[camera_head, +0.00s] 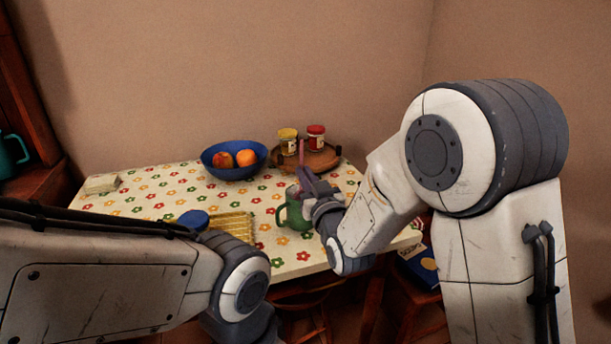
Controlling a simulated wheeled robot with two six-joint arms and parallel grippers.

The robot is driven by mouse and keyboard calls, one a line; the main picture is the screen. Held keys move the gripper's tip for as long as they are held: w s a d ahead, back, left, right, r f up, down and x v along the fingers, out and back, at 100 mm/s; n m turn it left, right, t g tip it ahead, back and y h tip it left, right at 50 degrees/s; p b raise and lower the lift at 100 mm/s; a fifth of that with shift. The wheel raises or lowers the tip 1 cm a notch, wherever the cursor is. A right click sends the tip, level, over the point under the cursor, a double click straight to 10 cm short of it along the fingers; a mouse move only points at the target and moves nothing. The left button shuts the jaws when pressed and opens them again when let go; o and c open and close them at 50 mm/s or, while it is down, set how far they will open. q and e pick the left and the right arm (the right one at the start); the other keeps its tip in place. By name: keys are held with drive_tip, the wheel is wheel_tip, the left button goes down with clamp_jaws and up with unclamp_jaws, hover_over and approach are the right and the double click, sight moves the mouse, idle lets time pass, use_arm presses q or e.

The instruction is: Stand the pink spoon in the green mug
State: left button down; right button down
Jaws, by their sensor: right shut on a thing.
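The green mug (291,216) stands on the flowered table, its handle toward the left; my right gripper partly covers its right side. My right gripper (306,180) is shut on the pink spoon (301,151), which points up, nearly upright, at the mug's rim. The spoon's lower end is hidden, so I cannot tell whether it is inside the mug. My left arm crosses the lower left of the view; its gripper is out of sight.
A blue bowl of fruit (234,172) and a round wooden tray (318,160) with two jars stand at the back. A yellow checked thing (236,224) and a blue round thing (193,219) lie left of the mug. The table's left part is mostly clear.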

drive_tip(key=c, duration=0.9)
unclamp_jaws()
drive_tip(key=b+v, duration=1)
drive_tip(key=b, duration=0.1)
drive_tip(key=shift+s, duration=0.2)
drive_tip(key=shift+f, duration=0.1)
